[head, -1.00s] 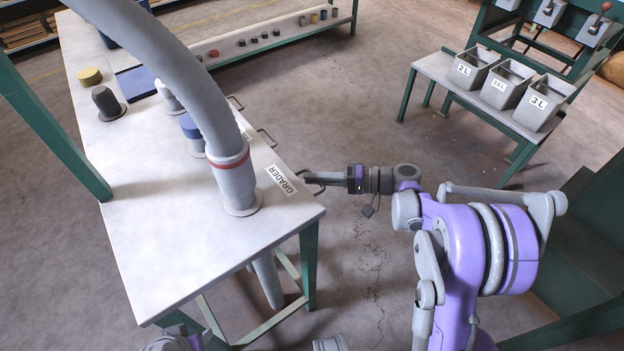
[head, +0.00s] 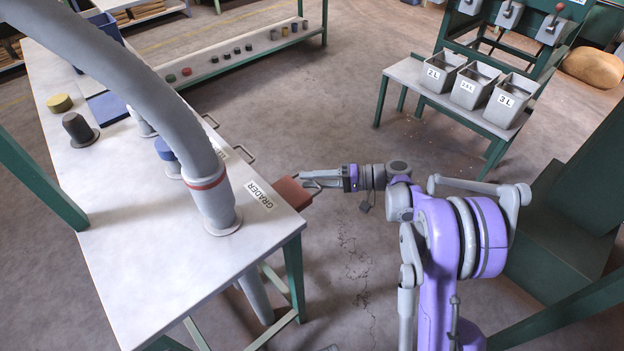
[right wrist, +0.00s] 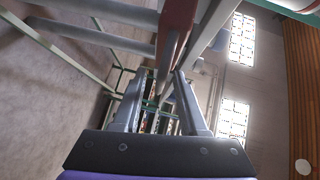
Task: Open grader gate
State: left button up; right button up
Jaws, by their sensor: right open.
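The grader gate is a flat red-brown slide (head: 291,193). It sticks out from the right edge of the white table, beside the GRADER label (head: 259,194). My right gripper (head: 312,180) is at the gate's outer end, by its handle, with its fingers open. In the right wrist view the red gate (right wrist: 177,28) is just beyond the fingertips of the right gripper (right wrist: 160,80). The exact contact between fingers and handle cannot be told. My left gripper is out of view.
A thick grey hose (head: 160,95) comes down onto the white table (head: 130,265). Two more handles stick out along the table's right edge. Bare floor lies between.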

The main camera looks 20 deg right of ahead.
jog(key=p+v, duration=0.1)
jog(key=v, duration=1)
jog(key=shift+p, duration=0.4)
